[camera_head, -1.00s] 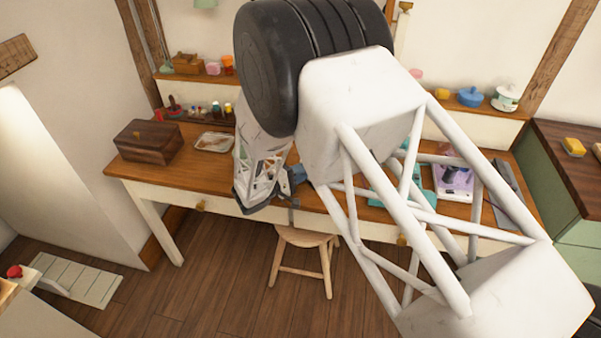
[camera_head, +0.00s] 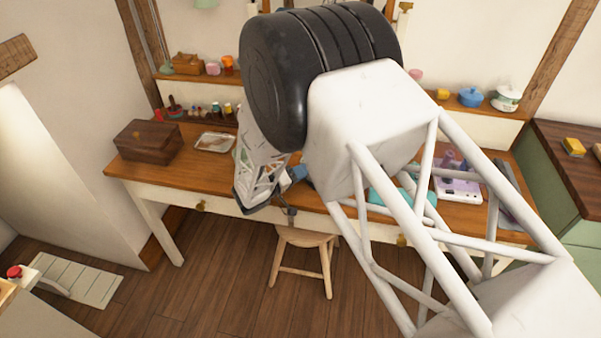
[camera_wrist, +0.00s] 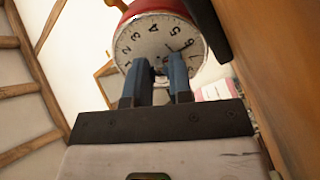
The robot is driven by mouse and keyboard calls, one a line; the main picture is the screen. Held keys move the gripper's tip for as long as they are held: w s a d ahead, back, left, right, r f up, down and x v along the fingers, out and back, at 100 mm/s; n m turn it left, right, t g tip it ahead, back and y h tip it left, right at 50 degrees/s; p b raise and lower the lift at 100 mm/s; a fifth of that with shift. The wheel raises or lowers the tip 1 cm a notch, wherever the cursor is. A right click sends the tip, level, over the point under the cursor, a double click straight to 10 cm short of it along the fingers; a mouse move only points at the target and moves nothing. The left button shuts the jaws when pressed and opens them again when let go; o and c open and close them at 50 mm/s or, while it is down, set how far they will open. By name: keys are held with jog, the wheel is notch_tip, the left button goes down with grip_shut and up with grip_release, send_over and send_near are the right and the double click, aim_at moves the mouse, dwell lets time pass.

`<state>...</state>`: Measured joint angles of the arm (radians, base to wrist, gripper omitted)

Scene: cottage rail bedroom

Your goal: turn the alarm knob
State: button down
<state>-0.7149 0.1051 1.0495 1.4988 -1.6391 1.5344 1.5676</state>
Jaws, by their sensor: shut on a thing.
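A red alarm clock with a round white numbered dial (camera_wrist: 158,38) fills the upper middle of the wrist view. My gripper (camera_wrist: 160,68) reaches up to the lower middle of the dial with its two blue fingers. The fingers are close together with a small dark gap between them, shut on the alarm knob, which they mostly hide. In the head view my gripper (camera_head: 298,174) is at the front edge of the desk (camera_head: 160,181), and my arm hides the clock.
A wooden box (camera_head: 149,142) and a small tray (camera_head: 215,142) stand on the desk's left part. A purple and white device (camera_head: 458,190) is at right. A stool (camera_head: 303,238) stands below the front edge. A brown wooden surface runs close along the wrist view's right side.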

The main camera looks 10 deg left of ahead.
dwell(0.3)
jog(key=c, duration=1.1)
grip_release()
jog(key=shift+o, duration=0.2)
jog(key=shift+s, duration=0.1)
jog(key=shift+v, duration=3.85)
jog(key=shift+o, duration=0.2)
